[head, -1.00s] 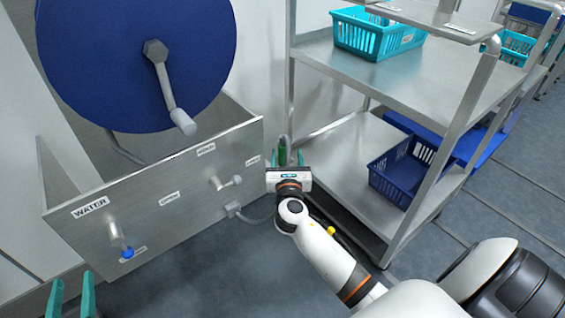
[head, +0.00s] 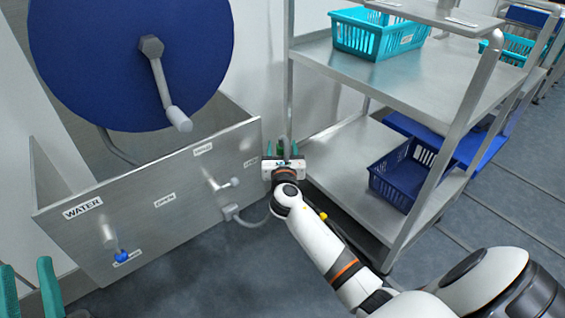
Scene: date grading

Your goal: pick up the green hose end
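The green hose end (head: 281,151) is small and partly hidden in the head view, between the tub's right corner and the steel rack. My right gripper (head: 281,148) reaches it from the front, with its teal fingers apart on either side of the green part. I cannot see contact between them. The gripper body hides the lower part of the hose end. My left gripper (head: 28,288) is at the lower left corner, its two teal fingers apart and nothing visible between them.
A steel tub (head: 150,209) labelled WATER, with taps and a grey hose (head: 254,222), stands at the left under a blue reel (head: 110,60). A steel rack (head: 345,190) at right carries a teal basket (head: 372,36) and a navy basket (head: 400,178). Floor in front is clear.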

